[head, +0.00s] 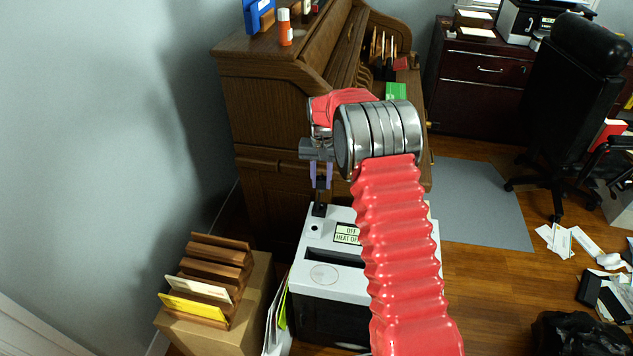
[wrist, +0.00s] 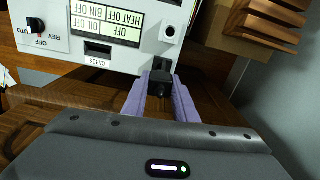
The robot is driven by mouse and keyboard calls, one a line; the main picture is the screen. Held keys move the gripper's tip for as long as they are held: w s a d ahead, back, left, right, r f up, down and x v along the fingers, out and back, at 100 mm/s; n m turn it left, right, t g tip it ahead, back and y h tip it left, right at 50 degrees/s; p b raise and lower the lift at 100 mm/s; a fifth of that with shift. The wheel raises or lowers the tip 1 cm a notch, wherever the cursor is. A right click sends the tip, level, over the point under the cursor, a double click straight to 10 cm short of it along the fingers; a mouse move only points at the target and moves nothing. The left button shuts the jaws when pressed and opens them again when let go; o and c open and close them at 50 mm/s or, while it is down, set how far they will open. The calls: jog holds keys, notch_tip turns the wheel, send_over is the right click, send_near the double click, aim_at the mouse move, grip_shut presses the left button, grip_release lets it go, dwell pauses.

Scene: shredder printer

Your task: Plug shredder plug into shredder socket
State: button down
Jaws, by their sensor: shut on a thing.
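The shredder (head: 330,285) is a white-topped machine with a dark body below the desk's near side. My gripper (head: 320,187) points down over its back left corner. In the wrist view, my gripper's purple fingers (wrist: 160,82) are shut on the black shredder plug (wrist: 160,90). The plug is at the edge of the shredder's white panel (wrist: 145,58); I cannot tell whether it touches or is seated. A dark round hole (wrist: 170,31) shows on the panel beside the plug.
A brown roll-top desk (head: 255,110) stands close behind the shredder. A cardboard box (head: 255,300) with a wooden letter rack (head: 215,270) is at the left. A black office chair (head: 580,80) and scattered papers are at the right, with some open floor between.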

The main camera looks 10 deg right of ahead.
aim_at(320, 182)
jog(key=shift+m, duration=0.5)
jog(key=shift+w+f, duration=1.35)
jog(key=shift+f, duration=0.2)
jog(key=shift+s+f, duration=0.1)
jog(key=shift+f, duration=0.15)
jog(key=shift+s+f, duration=0.1)
jog(key=shift+f, duration=2.55)
jog(key=shift+f, duration=1.7)
jog(key=c, duration=1.3)
grip_release()
jog(key=shift+c, duration=0.2)
